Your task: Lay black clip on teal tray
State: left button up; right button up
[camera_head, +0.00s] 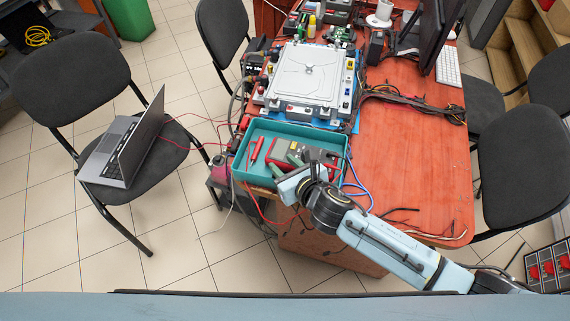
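The teal tray (283,133) sits near the front left end of the red-brown table. It holds a red probe (257,150) and a grey and red meter (312,157). My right arm comes in from the lower right, and its gripper (296,162) is over the front part of the tray, close to the meter. The arm's wrist hides part of the tray, and I cannot tell whether the fingers are open or shut. I cannot make out the black clip. My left gripper is not in view.
A silver panelled unit (305,75) stands behind the tray, with small parts around it. Black cables (415,107) lie across the table. The table's right front part (410,170) is mostly clear. A laptop (125,145) rests on a chair at left.

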jog(key=shift+r, duration=0.1)
jog(key=shift+r, duration=0.35)
jog(key=p+v, duration=0.2)
jog(key=v, duration=1)
jog(key=shift+r+p, duration=0.2)
jog(key=shift+p, duration=0.2)
